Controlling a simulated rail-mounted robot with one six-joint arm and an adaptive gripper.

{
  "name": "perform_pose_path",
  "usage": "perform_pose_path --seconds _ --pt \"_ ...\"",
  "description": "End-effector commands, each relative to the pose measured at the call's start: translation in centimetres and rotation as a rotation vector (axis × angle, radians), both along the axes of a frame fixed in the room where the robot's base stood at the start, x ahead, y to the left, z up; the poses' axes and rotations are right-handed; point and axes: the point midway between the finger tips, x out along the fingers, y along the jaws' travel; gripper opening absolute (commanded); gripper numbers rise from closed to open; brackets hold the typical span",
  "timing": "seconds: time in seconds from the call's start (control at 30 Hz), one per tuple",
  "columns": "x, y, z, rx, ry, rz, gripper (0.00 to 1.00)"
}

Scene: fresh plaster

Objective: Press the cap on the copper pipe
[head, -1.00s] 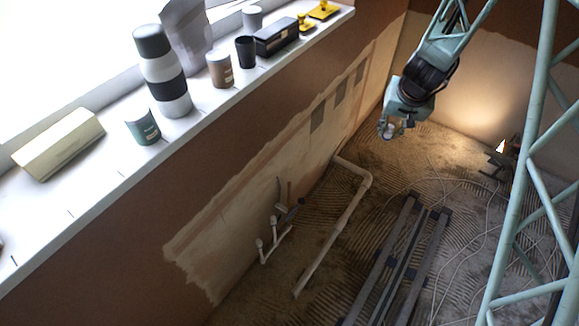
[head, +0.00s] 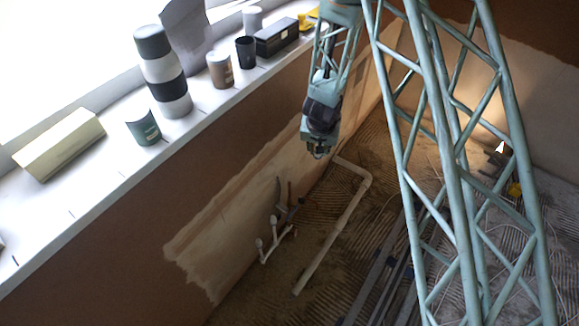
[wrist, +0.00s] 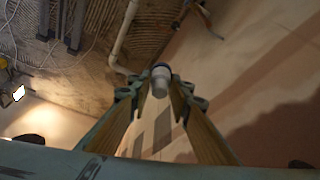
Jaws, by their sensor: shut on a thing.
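My gripper (head: 318,153) hangs in the air beside the plastered wall, above the floor, in the head view. In the wrist view my gripper (wrist: 162,92) is shut on a small pale cylinder with a dark rim, which looks like the cap (wrist: 160,86). The cap is hard to make out in the head view. A group of pale pipe stubs (head: 262,252) stands low at the wall, below and left of my gripper and apart from it. I cannot tell a copper pipe for certain among the stubs and dark fittings there.
A long white waste pipe (head: 335,230) runs along the floor from the wall. Dark rails (head: 375,285) lie on the floor, partly behind my arm. The windowsill (head: 105,195) at left carries a flask (head: 160,70), cups and boxes. A lit lamp (head: 500,147) stands at the right.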

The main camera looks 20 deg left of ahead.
Motion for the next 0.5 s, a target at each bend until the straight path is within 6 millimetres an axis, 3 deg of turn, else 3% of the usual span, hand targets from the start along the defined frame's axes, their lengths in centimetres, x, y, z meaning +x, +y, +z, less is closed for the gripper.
perform_pose_path --seconds 0.2,0.5 --pt "-2.2 4.7 -3.5 -0.008 -0.001 0.014 0.11" --pt "-4.7 8.9 -6.9 -0.015 -0.007 0.022 0.11"
